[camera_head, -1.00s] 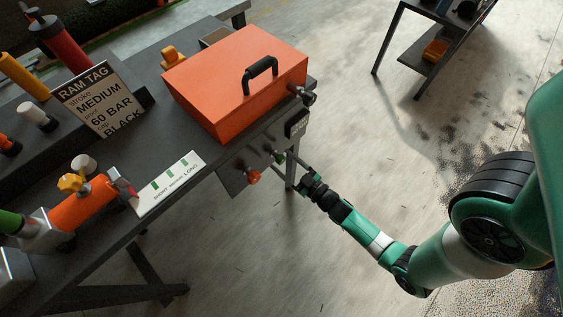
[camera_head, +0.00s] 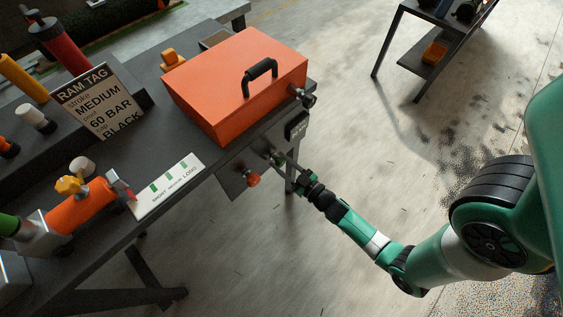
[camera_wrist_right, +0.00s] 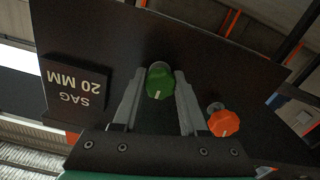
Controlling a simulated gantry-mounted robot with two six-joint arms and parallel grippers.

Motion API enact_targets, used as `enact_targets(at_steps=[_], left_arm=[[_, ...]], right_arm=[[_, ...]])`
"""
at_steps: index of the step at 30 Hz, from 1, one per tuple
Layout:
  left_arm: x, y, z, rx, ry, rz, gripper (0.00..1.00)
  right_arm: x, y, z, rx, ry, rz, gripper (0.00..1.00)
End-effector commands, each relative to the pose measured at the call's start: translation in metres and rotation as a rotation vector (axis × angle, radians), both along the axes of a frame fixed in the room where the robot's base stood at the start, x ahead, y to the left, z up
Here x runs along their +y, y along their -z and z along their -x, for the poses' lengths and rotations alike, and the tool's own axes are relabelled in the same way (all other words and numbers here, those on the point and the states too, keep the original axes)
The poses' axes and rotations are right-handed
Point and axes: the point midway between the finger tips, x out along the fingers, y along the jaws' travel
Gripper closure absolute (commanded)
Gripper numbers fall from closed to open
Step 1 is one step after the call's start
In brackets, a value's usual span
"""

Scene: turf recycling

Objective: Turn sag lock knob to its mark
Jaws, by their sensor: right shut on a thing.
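In the wrist view the pointer line is toward the bottom of the picture. My right gripper (camera_wrist_right: 160,90) is shut on the green knob, one finger on each side. In the head view my right gripper (camera_head: 281,160) is at the panel on the table's front edge and hides most of the green knob. An orange-red knob (camera_wrist_right: 224,123) is beside my gripper; it also shows in the head view (camera_head: 253,180).
An orange box (camera_head: 235,85) with a black handle stands on the dark table above the panel. A ram tag sign (camera_head: 100,100), a stroke card (camera_head: 168,183) and an orange cylinder (camera_head: 85,203) are farther left. Floor in front of the table is open.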

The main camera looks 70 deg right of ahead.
Motion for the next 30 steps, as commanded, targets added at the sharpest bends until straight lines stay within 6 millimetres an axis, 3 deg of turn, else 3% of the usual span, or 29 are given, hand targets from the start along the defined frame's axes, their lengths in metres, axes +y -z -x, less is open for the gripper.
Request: enact_targets(at_steps=[14, 30], left_arm=[[0.0, -0.014, 0.0, 0.0, 0.0, 0.0, 0.5], [0.0, -0.038, 0.0, 0.0, 0.0, 0.0, 0.5]], right_arm=[[0.0, -0.003, 0.0, -0.073, 0.0, -0.156, 1.0], [0.001, -0.002, 0.0, -0.282, 0.0, -0.606, 1.0]])
